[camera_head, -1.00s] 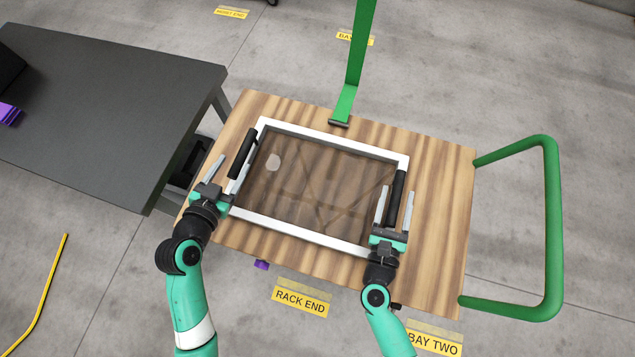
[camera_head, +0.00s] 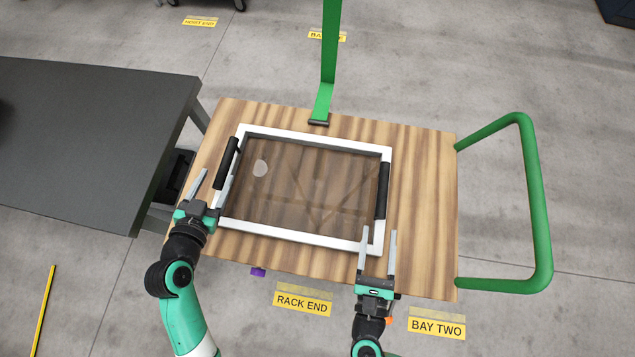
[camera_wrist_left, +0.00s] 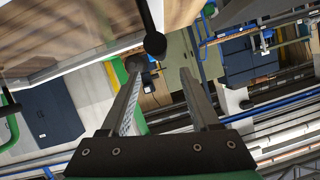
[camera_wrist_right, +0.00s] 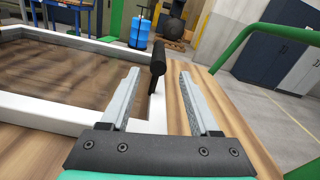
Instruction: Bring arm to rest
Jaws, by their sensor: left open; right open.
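My left gripper (camera_head: 208,188) is open at the left side of a white-framed panel, just below its left black handle (camera_head: 227,162). The panel's white frame (camera_head: 290,236) lies flat on the wooden top, with a dark see-through middle. My right gripper (camera_head: 378,238) is open at the panel's lower right corner, below the right black handle (camera_head: 382,191). In the right wrist view the black handle (camera_wrist_right: 158,62) stands beyond the open, empty fingers (camera_wrist_right: 155,85). In the left wrist view a dark knob-like end (camera_wrist_left: 154,44) shows beyond the open fingers (camera_wrist_left: 158,78), with nothing between them.
The wooden cart top (camera_head: 425,200) has a green handle rail (camera_head: 540,210) at right and a green post (camera_head: 330,60) at the back. A dark table (camera_head: 80,140) stands at left. Floor signs read RACK END (camera_head: 303,305) and BAY TWO (camera_head: 437,328). Open floor lies in front.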

